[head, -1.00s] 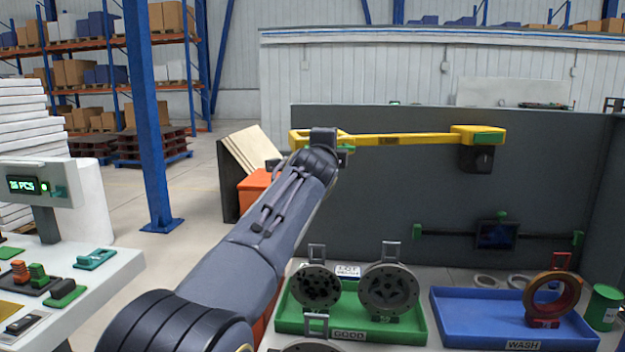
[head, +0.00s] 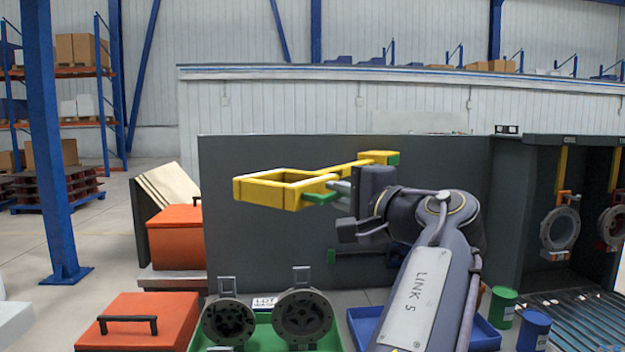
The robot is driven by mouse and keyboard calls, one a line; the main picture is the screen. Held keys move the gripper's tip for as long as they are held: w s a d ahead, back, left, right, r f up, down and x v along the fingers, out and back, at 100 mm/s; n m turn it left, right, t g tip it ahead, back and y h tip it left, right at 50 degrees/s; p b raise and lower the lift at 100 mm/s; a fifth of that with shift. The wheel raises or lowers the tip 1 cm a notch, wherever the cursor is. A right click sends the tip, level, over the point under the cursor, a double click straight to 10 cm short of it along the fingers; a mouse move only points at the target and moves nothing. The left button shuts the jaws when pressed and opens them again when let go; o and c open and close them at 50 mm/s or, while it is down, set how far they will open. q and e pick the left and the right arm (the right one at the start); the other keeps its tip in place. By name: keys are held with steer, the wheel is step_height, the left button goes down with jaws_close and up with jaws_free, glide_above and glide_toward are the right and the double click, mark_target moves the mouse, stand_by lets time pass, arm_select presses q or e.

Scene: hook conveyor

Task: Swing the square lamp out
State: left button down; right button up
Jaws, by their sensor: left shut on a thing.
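The square lamp (head: 243,190) is a yellow square frame on a yellow arm that runs back to a yellow and green mount (head: 378,157) at the grey panel. The frame stands out in front of the panel, left of the mount. A green handle (head: 318,198) sticks out from the frame's right side. My left gripper (head: 340,196) is at this handle and shut on it; its dark body partly hides the contact. My right gripper is not in view.
Orange boxes (head: 178,240) stand at the lower left. Below the lamp are a green tray (head: 262,340) with round metal parts and a blue tray (head: 362,325), partly behind my arm. Green (head: 503,303) and blue drums stand right, beside a roller conveyor (head: 585,318).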

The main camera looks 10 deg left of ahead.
arm_select(q)
steer(key=shift+d, duration=0.35)
steer(key=c, duration=1.9)
jaws_free()
steer(key=o, duration=0.4)
steer(key=shift+d, duration=0.3)
steer(key=v, duration=0.7)
steer(key=shift+s, duration=0.35)
